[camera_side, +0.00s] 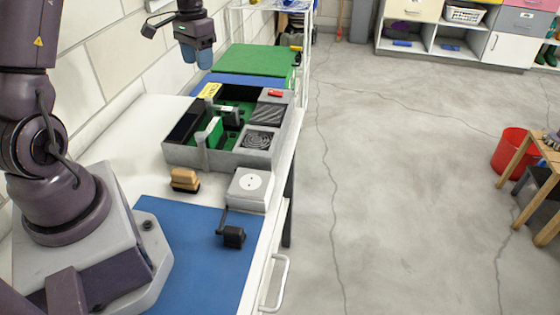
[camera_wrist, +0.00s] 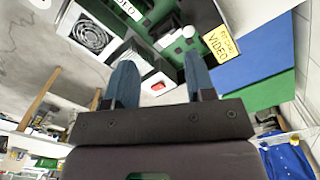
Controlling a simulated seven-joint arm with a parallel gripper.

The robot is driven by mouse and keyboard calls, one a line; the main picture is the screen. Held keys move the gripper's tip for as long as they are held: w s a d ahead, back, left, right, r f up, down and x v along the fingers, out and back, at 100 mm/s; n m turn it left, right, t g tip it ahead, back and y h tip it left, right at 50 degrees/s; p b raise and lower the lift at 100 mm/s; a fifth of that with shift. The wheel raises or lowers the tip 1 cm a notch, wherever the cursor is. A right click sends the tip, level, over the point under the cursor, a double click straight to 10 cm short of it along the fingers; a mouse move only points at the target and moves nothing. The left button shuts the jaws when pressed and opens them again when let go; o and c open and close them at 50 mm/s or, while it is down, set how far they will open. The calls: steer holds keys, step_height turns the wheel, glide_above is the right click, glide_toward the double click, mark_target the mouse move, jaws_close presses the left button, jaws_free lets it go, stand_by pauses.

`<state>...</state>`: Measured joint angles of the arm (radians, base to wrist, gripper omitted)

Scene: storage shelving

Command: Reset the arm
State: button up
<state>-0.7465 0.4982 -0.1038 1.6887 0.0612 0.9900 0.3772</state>
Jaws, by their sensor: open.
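My gripper (camera_side: 198,55) hangs in the air at the upper left of the side view, its blue fingers pointing down. It is above the far part of the workbench, beyond the grey open case (camera_side: 220,160). In the wrist view the two blue fingers of my gripper (camera_wrist: 161,78) stand apart with nothing held between them. The case lies below, with green boards inside, a fan grille (camera_side: 260,139) and a small red part (camera_side: 275,93) on its far corner; the red part also shows between the fingers in the wrist view (camera_wrist: 158,86).
A blue mat (camera_side: 190,245), a white socket box (camera_side: 250,188), a tan-and-black block (camera_side: 185,179) and a black plug (camera_side: 233,236) lie on the near bench. A green mat (camera_side: 258,60) lies behind the case. A wall runs along the left.

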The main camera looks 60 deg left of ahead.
steer(key=s+d+r+m+t, duration=0.1)
steer(key=s+d+r, duration=0.3)
steer(key=d, duration=0.4)
steer(key=s+d+r+m+t, duration=0.1)
steer(key=s+d+r+t, duration=0.2)
steer(key=d, duration=0.6)
steer(key=s+d+r+t, duration=0.2)
steer(key=s+d+r, duration=0.4)
steer(key=d, duration=0.3)
steer(key=shift+s+m, duration=0.3)
steer(key=shift+m, duration=0.1)
